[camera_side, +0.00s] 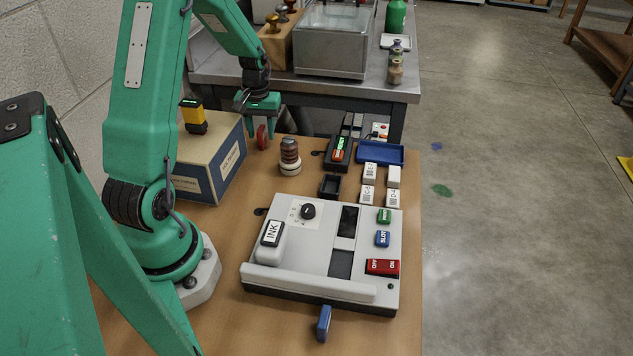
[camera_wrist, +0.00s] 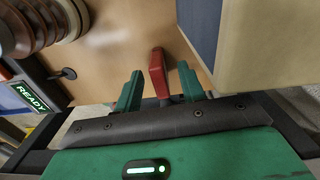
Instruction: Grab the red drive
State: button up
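The red drive (camera_side: 262,137) is a small upright piece near the back edge of the wooden table, right of the cardboard-coloured box. It also shows in the wrist view (camera_wrist: 157,73), in line with the gap between my fingers. My gripper (camera_side: 262,114) is above it, pointing down. In the wrist view my two green fingers (camera_wrist: 159,84) are spread, with the drive between them in the picture and a gap on each side. I cannot tell whether the fingertips reach down beside it.
The box (camera_side: 212,168) with a yellow-black device (camera_side: 193,116) stands close left. A stack of brown discs (camera_side: 290,157) stands close right. A grey machine (camera_side: 300,260) fills the front table. A blue drive (camera_side: 324,323) lies before it. A blue tray (camera_side: 381,153) is back right.

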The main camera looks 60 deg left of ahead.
jog(key=shift+f, duration=1.2)
grip_shut()
